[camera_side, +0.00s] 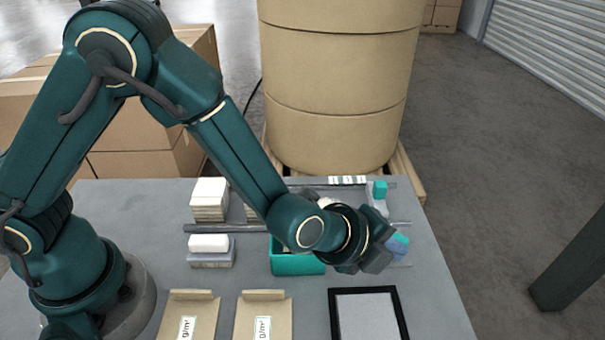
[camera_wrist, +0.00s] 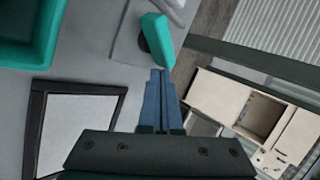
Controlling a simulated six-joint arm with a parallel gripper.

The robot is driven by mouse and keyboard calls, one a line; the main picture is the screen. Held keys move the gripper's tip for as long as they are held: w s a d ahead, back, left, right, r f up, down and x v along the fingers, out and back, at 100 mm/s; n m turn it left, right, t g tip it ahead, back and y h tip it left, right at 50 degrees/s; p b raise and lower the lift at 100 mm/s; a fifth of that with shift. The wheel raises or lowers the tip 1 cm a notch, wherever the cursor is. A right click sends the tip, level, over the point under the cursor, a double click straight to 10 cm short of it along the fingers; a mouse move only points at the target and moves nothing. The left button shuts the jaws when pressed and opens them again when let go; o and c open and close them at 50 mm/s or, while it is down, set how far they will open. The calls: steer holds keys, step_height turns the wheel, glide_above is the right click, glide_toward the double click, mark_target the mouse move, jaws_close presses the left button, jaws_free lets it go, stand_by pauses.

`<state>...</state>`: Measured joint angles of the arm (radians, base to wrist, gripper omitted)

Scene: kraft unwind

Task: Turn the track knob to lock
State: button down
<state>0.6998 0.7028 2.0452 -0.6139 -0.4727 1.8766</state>
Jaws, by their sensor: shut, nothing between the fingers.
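A teal lever-like knob (camera_wrist: 157,36) stands on a dark round base on a pale grey plate in the wrist view. In the side view a small teal part (camera_side: 401,239), apparently the same knob, shows just right of my gripper, partly hidden. My gripper (camera_wrist: 160,72) is shut and empty. Its blue fingertips appear just below the knob's near end in the wrist view; whether they touch it I cannot tell. Any lock marking is not readable.
Another teal block (camera_side: 380,188) sits on a grey part by the rear rail. A teal bin (camera_side: 297,265) is left of my gripper, and a black-framed panel (camera_side: 335,320) lies in front. White-topped stacks (camera_side: 210,195) stand left. A large kraft roll (camera_side: 340,80) stands behind the table.

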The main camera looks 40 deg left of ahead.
steer(key=shift+w+d, duration=0.55)
steer(key=shift+w, duration=0.05)
steer(key=shift+w+a, duration=0.1)
stand_by(1.3)
